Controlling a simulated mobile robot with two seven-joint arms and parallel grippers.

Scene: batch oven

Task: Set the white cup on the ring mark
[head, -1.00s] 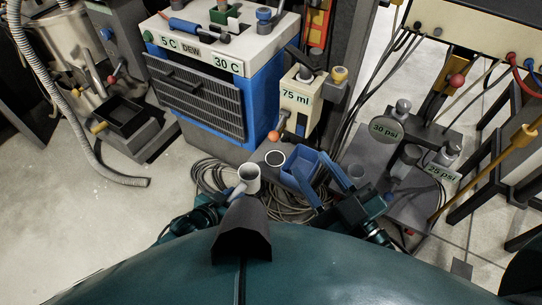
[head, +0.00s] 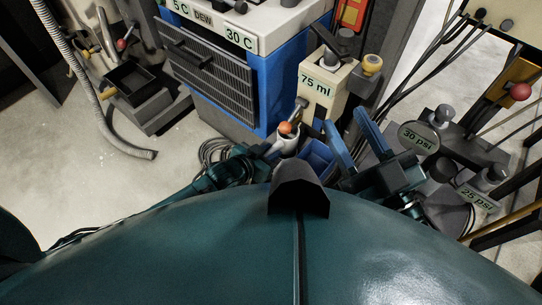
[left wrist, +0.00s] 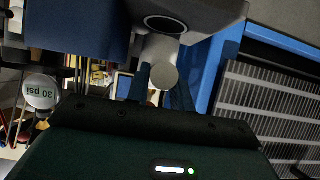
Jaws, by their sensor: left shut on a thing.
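The white cup (head: 289,146) is upright in the head view, beneath an orange ball knob that overlaps its mouth. My left gripper (head: 270,151) is shut on the cup at its left side. In the head view the ring mark is hidden. My right gripper (head: 355,141) is open and empty, its blue fingers apart, right of the cup.
The orange ball knob (head: 286,128) belongs to the 75 ml dispenser (head: 321,86), just behind the cup. A blue bin (head: 318,153) is between the cup and my right gripper. The blue oven (head: 212,75) stands behind left. Gauges and valves (head: 418,138) crowd the right.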

